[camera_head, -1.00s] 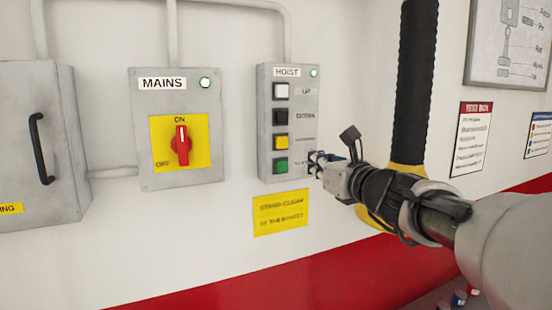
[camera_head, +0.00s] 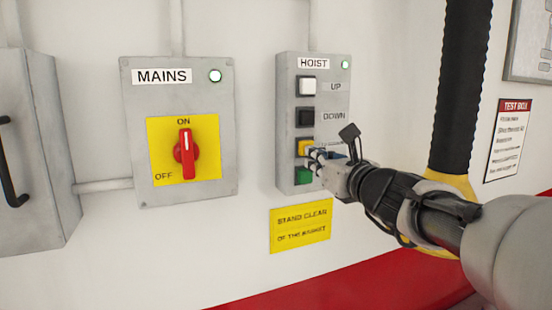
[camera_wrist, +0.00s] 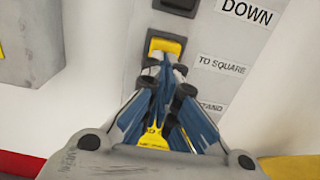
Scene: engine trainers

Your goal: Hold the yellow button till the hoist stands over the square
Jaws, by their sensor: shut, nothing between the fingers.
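The yellow button (camera_head: 304,147) sits on the grey hoist box (camera_head: 285,120), below a black button and above a green one. It also shows in the wrist view (camera_wrist: 165,44), beside the label "TO SQUARE". My gripper (camera_head: 315,155) is shut and empty, its tips at the lower right part of the yellow button. In the wrist view the fingertips (camera_wrist: 179,70) overlap the button's lower edge. I cannot tell whether they press it. The hoist itself and the square are not in view.
The white UP button (camera_head: 307,86), black DOWN button (camera_head: 305,117) and green button (camera_head: 303,175) are close by. The mains box (camera_head: 135,110) has its red switch (camera_head: 185,152) at ON. A black ribbed hose (camera_head: 463,90) hangs right of the hoist box.

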